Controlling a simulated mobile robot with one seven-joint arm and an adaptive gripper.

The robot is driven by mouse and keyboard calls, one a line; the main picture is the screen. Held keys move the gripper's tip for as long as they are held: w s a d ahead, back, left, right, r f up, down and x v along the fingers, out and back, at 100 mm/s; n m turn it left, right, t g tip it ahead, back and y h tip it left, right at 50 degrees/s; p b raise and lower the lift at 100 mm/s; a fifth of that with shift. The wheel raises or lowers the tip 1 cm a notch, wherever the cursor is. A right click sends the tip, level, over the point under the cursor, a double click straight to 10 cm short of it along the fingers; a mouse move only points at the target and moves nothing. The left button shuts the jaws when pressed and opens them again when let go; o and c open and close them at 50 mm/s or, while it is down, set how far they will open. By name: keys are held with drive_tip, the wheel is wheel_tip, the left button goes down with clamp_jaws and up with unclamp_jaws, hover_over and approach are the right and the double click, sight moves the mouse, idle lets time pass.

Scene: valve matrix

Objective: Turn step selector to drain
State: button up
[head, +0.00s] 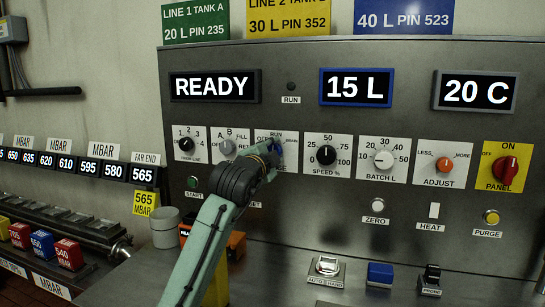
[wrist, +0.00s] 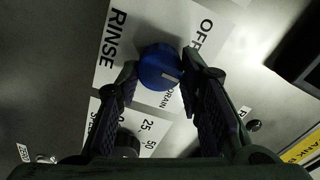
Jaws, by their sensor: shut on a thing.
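The step selector is a blue knob (wrist: 158,66) on a white plate (wrist: 150,20) in the wrist view. RINSE, OFF and DRAIN show on the plate there. A short white mark on the knob's lower right edge lies on the side of the DRAIN label. My gripper (wrist: 161,65) has one finger on each side of the knob and is shut on it. In the head view a little of the blue knob (head: 278,148) shows past my gripper (head: 270,155), which hides most of it and part of its plate.
The speed knob (head: 326,155) is close on the right of the selector, with the batch knob (head: 383,159) beyond. An A/B selector (head: 227,147) is on the left. The display (head: 215,86) reads READY. A grey cup (head: 165,228) and an orange object (head: 236,244) stand below.

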drive_tip(key=shift+f+m+b, duration=0.2)
drive_tip(key=shift+m+b, duration=0.35)
drive_tip(key=shift+m, duration=4.05)
drive_tip(key=shift+d, duration=0.1)
drive_tip(key=o, duration=1.2)
drive_tip(key=shift+c, duration=0.2)
drive_tip(key=v, duration=1.2)
drive_tip(key=shift+r, duration=0.1)
